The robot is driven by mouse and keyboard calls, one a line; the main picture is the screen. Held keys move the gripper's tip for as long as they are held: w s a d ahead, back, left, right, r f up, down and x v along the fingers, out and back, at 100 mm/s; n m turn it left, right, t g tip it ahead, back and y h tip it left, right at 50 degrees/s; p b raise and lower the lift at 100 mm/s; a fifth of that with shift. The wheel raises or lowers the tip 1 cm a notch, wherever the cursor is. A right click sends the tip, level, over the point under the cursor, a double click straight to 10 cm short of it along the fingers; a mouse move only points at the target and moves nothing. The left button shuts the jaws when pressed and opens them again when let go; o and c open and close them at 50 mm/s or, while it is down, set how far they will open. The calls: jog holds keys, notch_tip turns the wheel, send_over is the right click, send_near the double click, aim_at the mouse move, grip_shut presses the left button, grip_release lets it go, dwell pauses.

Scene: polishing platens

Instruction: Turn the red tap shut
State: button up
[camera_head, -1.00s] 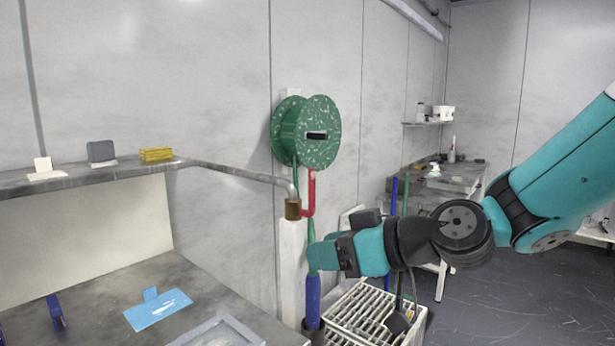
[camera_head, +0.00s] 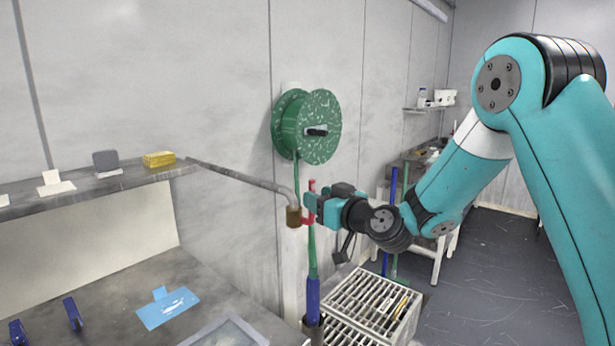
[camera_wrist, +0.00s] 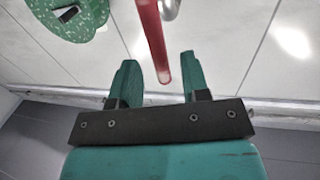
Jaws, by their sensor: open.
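The red tap handle (camera_head: 312,186) is an L-shaped lever at a brass valve body (camera_head: 293,216) on the end of a grey pipe. Its long arm stands upright. My gripper (camera_head: 308,207) is open at the handle and hides its middle part. In the wrist view, the red handle (camera_wrist: 152,38) reaches down between the two open green fingers (camera_wrist: 159,60), with gaps showing on both sides. The fingers are not closed on it.
A green hose reel (camera_head: 307,125) is on the wall just above the tap. A green and blue hose (camera_head: 313,285) hangs below it. A slatted crate (camera_head: 365,305) stands on the floor. A shelf (camera_head: 100,183) and bench (camera_head: 130,270) are at the left.

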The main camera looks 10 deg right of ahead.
jog(key=p+x, duration=0.2)
jog(key=x, duration=0.3)
grip_shut()
